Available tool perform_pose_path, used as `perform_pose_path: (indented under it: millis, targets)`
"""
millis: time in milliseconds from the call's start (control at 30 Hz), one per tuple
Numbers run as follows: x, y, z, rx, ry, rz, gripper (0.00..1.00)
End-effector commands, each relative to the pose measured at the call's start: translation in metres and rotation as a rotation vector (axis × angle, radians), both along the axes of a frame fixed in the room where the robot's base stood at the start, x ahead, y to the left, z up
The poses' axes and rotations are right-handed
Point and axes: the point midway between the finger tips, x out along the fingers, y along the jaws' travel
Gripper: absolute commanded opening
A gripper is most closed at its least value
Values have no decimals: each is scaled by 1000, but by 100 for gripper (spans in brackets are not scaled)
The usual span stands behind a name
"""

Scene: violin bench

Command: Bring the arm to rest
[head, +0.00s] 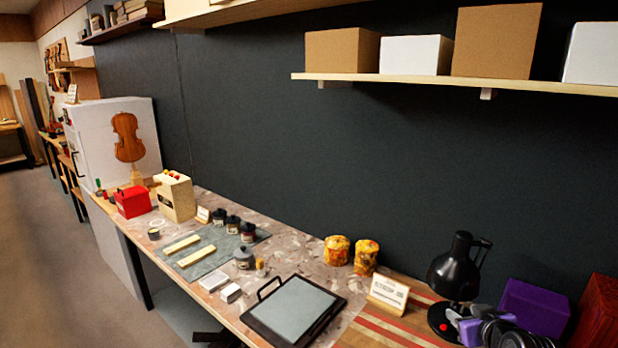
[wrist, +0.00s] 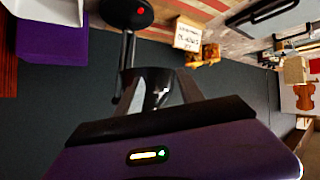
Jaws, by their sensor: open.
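My gripper (wrist: 161,74) shows in the wrist view as two dark fingers standing apart, in front of a purple housing with a small lit indicator. Nothing is held between the fingers. The black desk lamp (wrist: 127,12) appears upside down just beyond them, and its head is partly hidden by the fingers. In the head view, part of my purple and black arm shows at the bottom right, in front of the lamp (head: 457,268). I cannot make out the fingertips there.
A purple box (head: 535,306) and a red box (head: 598,318) stand right of the lamp. A small sign (head: 388,294), amber jars (head: 365,256) and a black-framed tray (head: 294,311) lie to its left. A shelf (head: 440,85) with boxes hangs above. Open floor (head: 60,270) lies at left.

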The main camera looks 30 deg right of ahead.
Motion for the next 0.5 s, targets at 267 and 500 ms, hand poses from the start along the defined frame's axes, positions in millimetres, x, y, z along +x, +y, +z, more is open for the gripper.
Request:
perform_pose_path:
  millis: [267,500]
  targets:
    - [-5,115,-1,-20,-325,-26,45]
    - [-50,207,3,-21,-494,2,45]
